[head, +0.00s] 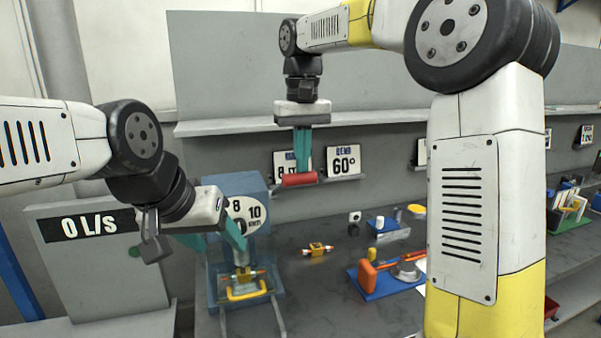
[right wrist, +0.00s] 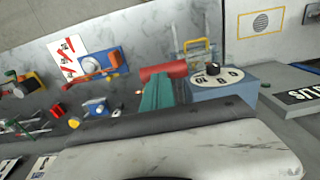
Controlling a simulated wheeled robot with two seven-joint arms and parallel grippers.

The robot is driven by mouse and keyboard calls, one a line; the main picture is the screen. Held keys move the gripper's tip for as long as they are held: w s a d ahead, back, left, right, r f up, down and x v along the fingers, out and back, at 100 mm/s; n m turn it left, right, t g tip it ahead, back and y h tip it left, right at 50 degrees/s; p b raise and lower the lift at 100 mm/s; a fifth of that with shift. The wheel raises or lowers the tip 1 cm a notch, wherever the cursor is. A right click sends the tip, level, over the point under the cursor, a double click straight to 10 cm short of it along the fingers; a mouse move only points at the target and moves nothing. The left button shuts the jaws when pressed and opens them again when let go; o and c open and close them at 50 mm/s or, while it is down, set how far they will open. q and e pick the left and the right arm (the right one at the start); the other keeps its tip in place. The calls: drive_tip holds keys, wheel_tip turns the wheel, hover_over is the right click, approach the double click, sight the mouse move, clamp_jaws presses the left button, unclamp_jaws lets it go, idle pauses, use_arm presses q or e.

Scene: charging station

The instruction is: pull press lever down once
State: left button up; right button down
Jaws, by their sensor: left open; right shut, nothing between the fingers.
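The blue press (head: 254,187) stands on the bench left of centre, with a white numbered dial on it. It also shows in the right wrist view (right wrist: 222,93). A red cylindrical grip (head: 299,179), seemingly the lever's handle, lies level right of the press; its link to the press is hidden. It shows beside the teal fingers in the right wrist view (right wrist: 163,71). My right gripper (head: 302,165) is shut and empty, pointing down, its fingertips at the grip; I cannot tell whether they touch. My left gripper (head: 212,238) is open in front of the press, partly covering it.
A yellow frame (head: 247,291) sits at the press's base. A small yellow part (head: 317,249) lies on the bench to the right. A sign (head: 343,161) reads 60°. My right arm covers much of the right side.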

drive_tip(key=shift+r, duration=3.1)
drive_tip(key=shift+s+d, duration=0.15)
drive_tip(key=shift+d, duration=0.15)
drive_tip(key=s+d+f+m+t+y, duration=0.1)
drive_tip(key=s+d+f+t, duration=0.2)
drive_tip(key=s+d+f, duration=0.3)
drive_tip(key=s+d+f+m+t+y, duration=0.1)
drive_tip(key=s+d+f+m+t, duration=0.1)
drive_tip(key=s+d+f, duration=0.5)
drive_tip(key=s+f+t, duration=0.1)
drive_tip(key=s, duration=0.5)
drive_tip(key=shift+d, duration=0.3)
